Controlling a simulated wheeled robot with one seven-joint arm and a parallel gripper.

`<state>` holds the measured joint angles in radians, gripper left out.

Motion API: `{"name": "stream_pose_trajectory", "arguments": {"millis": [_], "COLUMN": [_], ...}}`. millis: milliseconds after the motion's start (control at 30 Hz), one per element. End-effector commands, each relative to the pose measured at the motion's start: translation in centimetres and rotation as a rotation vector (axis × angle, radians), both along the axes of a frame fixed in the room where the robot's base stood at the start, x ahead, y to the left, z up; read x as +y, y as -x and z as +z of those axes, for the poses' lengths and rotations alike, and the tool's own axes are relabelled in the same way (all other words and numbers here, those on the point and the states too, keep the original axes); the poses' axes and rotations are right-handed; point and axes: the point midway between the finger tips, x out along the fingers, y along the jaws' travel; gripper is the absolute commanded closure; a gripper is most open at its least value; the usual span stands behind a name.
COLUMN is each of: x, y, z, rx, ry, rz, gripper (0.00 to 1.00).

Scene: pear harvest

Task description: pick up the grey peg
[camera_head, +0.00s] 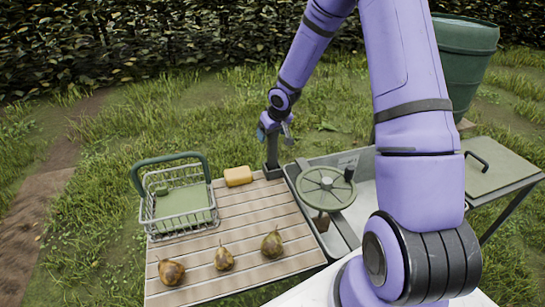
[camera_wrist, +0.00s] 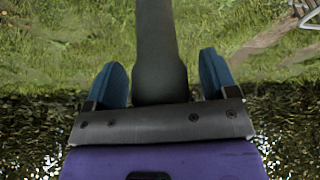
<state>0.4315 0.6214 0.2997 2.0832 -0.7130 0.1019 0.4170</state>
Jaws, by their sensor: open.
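The grey peg (camera_head: 272,155) stands upright at the back edge of the slatted wooden table, on a dark block-like base. In the wrist view the peg (camera_wrist: 158,45) runs down the middle of the picture, between my two blue fingertips. My gripper (camera_head: 276,130) is at the peg's upper end in the head view, fingers apart. In the wrist view my gripper (camera_wrist: 162,82) is open, with a gap showing between the peg and each finger. The peg's top is hidden by my gripper.
A wire basket (camera_head: 180,226) with a green handle and a yellow sponge-like block (camera_head: 238,176) lie left of the peg. Several brown pears sit at the table's front. A green handwheel (camera_head: 326,188) stands on the metal basin to the right. A green bin (camera_head: 465,55) is behind my arm.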

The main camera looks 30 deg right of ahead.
Motion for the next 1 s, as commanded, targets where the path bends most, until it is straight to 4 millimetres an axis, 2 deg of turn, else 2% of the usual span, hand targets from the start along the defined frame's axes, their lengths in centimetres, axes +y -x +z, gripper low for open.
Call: {"name": "stream_pose_trajectory", "arguments": {"millis": [33,300,367,667,833,1000], "x": [0.0,0.0,0.0,0.0,-0.2,-0.1], "y": [0.0,0.0,0.0,0.0,0.0,0.0], "z": [0.0,0.0,0.0,0.5,2.5,5.6], "rx": [0.0,0.0,0.0,-0.002,-0.004,-0.005], "ry": [0.0,0.0,0.0,-0.001,0.0,0.001], "rz": [0.0,0.0,0.0,-0.001,-0.003,-0.003], "gripper": [0.28,0.9,1.0,1.0,1.0,1.0]}}
